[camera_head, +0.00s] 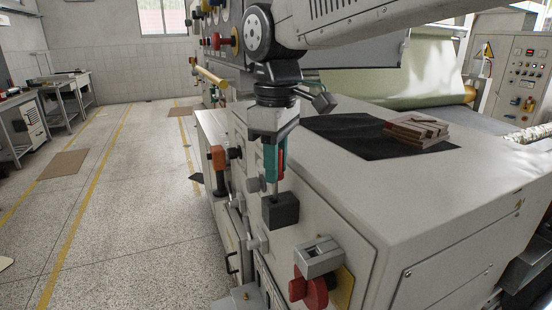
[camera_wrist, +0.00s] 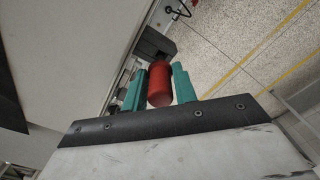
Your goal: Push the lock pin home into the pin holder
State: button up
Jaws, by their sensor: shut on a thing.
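The lock pin's red handle (camera_wrist: 160,84) is between the teal fingers of my gripper (camera_wrist: 158,88) in the wrist view. My gripper also shows in the head view (camera_head: 273,165), pointing down beside the machine's front face, shut on the red handle. A dark block, which looks like the pin holder (camera_head: 281,211), sits just below the fingers. It also shows beyond the handle in the wrist view (camera_wrist: 154,43). The fingers and handle hide most of the pin, and I cannot tell how deep it sits in the block.
A red knob (camera_head: 309,289) on a grey bracket (camera_head: 318,256) juts from the machine (camera_head: 420,215) at lower right. An orange-and-black handle (camera_head: 218,160) is left of my gripper. Wooden pieces (camera_head: 416,132) lie on a black mat on top. The floor at left is open.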

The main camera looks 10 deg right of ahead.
aim_at(276, 198)
jog(key=shift+f, duration=2.4)
jog(key=o, duration=1)
jog(key=shift+o, duration=0.2)
jog(key=shift+r, duration=3.9)
